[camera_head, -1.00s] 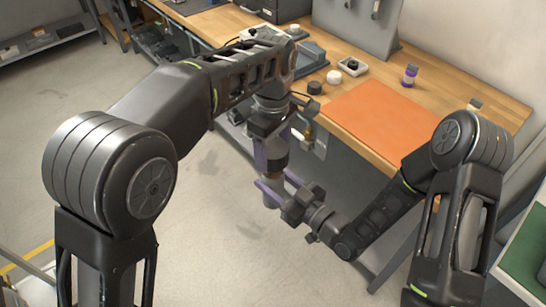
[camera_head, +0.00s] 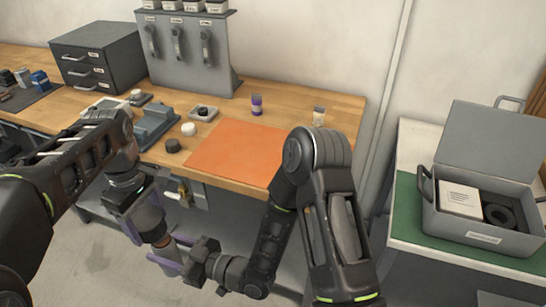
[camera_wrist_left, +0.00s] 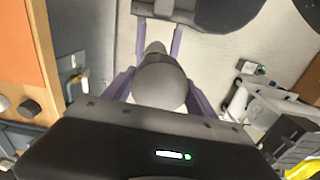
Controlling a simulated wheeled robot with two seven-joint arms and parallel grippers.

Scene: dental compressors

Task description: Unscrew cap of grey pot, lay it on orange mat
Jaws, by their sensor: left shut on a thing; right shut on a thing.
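The orange mat (camera_head: 228,147) lies flat on the wooden workbench, with no object on its visible surface. In front of the bench my left gripper (camera_head: 152,226) points down, shut on a brownish cap (camera_head: 156,238). Just below, my right gripper (camera_head: 166,254) comes in from the right and is shut on the grey pot (camera_head: 170,249), mostly hidden by the fingers. Cap and pot are in line, upright or nearly so; I cannot tell whether they are still joined. The left wrist view shows a rounded grey-brown shape (camera_wrist_left: 160,80) between the purple fingers.
A purple-banded bottle (camera_head: 256,105) and a small jar (camera_head: 319,116) stand behind. An open grey case (camera_head: 480,215) sits on the right table.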

